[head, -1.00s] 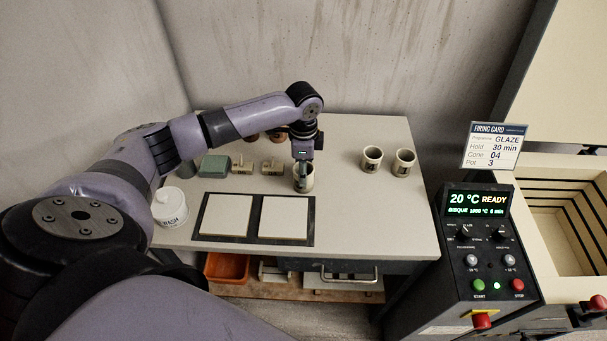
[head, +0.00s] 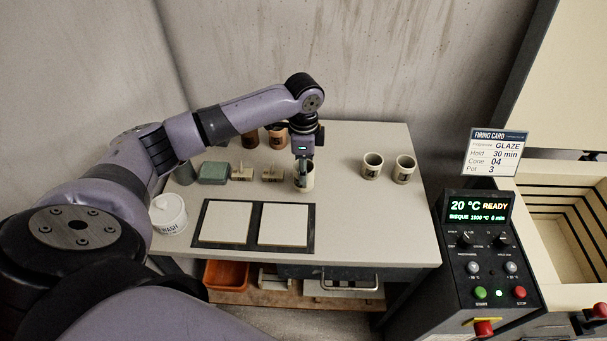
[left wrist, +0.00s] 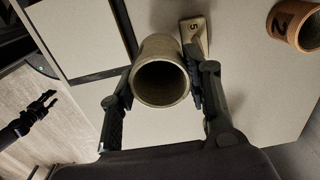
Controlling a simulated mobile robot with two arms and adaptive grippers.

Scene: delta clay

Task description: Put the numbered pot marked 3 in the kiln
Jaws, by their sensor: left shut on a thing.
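My left gripper (head: 303,172) is shut on a cream pot (head: 303,183) behind the two white tiles. In the left wrist view my left gripper (left wrist: 160,92) has a finger on each side of the pot (left wrist: 161,72), whose open mouth faces the camera. The pot's number cannot be read. Two more cream pots (head: 372,166) (head: 404,170) stand to the right, their numbers unreadable here. The kiln (head: 565,235) stands open at the right, its chamber empty where visible. The firing card (head: 495,152) reads Pot 3. My right gripper (left wrist: 42,108) looks open in the left wrist view.
Brown pots (head: 278,138) stand behind my arm; one in the left wrist view (left wrist: 294,24) bears a 2. Small cone holders (head: 272,173), a green block (head: 213,172) and a white wash tub (head: 169,213) stand leftward. The kiln control box (head: 480,260) stands beside the table.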

